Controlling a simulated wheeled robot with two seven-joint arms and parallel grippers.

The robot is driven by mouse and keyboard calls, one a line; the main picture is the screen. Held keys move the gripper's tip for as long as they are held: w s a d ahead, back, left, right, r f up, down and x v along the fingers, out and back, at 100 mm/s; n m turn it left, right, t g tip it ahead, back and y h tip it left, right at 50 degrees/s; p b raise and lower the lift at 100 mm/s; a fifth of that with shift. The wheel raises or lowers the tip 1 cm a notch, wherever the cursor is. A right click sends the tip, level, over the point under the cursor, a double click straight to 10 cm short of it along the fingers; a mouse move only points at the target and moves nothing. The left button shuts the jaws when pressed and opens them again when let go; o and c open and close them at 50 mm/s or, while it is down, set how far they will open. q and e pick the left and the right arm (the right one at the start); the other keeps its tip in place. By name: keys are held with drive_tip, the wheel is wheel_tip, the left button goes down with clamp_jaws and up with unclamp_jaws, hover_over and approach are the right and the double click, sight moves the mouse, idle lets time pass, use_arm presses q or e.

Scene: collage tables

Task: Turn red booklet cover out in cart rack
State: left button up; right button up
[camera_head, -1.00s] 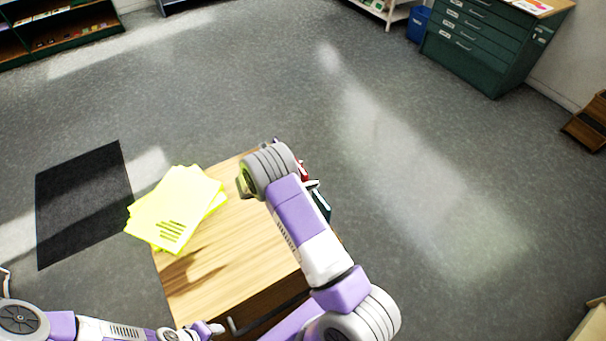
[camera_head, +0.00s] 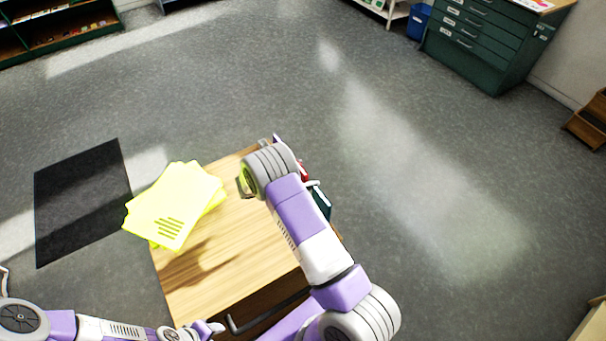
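A small patch of red, likely the red booklet (camera_head: 304,171), shows at the right side of the wooden cart (camera_head: 235,240), just behind my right wrist. Most of it is hidden by my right arm. A dark green booklet (camera_head: 321,201) stands beside it along the same side. The rack itself is mostly hidden. My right gripper (camera_head: 246,186) is over the cart's far right part, beside the red patch; my wrist covers most of it and its fingers cannot be made out. My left gripper (camera_head: 208,328) is low at the cart's near left corner, small and unclear.
Yellow printed sheets (camera_head: 175,205) lie on the cart's left part and overhang its edge. A dark mat (camera_head: 82,203) lies on the floor to the left. A green drawer cabinet (camera_head: 483,45) and blue bin (camera_head: 418,22) stand far right. The floor right of the cart is clear.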

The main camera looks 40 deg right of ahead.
drive_tip(key=shift+a, duration=0.1)
drive_tip(key=v, duration=0.7)
drive_tip(key=shift+a+r+b, duration=0.15)
drive_tip(key=shift+b, duration=0.3)
drive_tip(key=p+x, duration=0.1)
drive_tip(key=x, duration=0.6)
drive_tip(key=shift+d+f, duration=0.2)
drive_tip(key=shift+d, duration=0.15)
drive_tip(key=shift+r+p, duration=0.4)
drive_tip(key=shift+r, duration=0.15)
drive_tip(key=shift+a+r, duration=0.15)
drive_tip(key=shift+r, duration=0.2)
drive_tip(key=shift+f, duration=0.2)
